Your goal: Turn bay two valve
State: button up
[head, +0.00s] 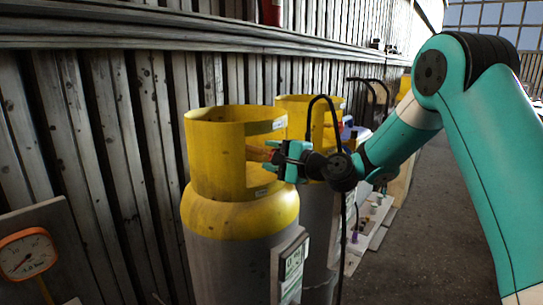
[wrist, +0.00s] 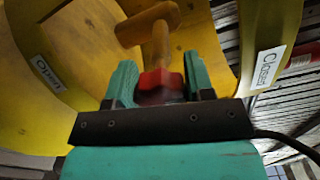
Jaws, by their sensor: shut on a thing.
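The valve has an orange T-shaped handle (wrist: 155,30) with a red part (wrist: 160,82) at its near end. It sits inside the yellow collar (wrist: 70,55) of a gas cylinder. My gripper (wrist: 160,84) is shut on the red part, one teal finger on each side. In the head view my gripper (head: 274,158) reaches from the right into the collar opening of the nearest cylinder (head: 240,210). The orange valve handle (head: 258,153) shows just beyond the fingertips. A white label (wrist: 267,65) on the collar's right seems to read "Closed"; the left label (wrist: 47,72) is hard to read.
A second yellow-topped cylinder (head: 300,103) stands close behind the first. A plank wall (head: 100,130) runs along the left. An orange gauge (head: 27,254) is at the lower left. The floor (head: 415,235) on the right is open.

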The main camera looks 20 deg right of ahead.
jog(key=shift+f, duration=0.1)
jog(key=o, duration=0.9)
jog(key=shift+b+v, duration=3.8)
jog(key=shift+v, duration=4.85)
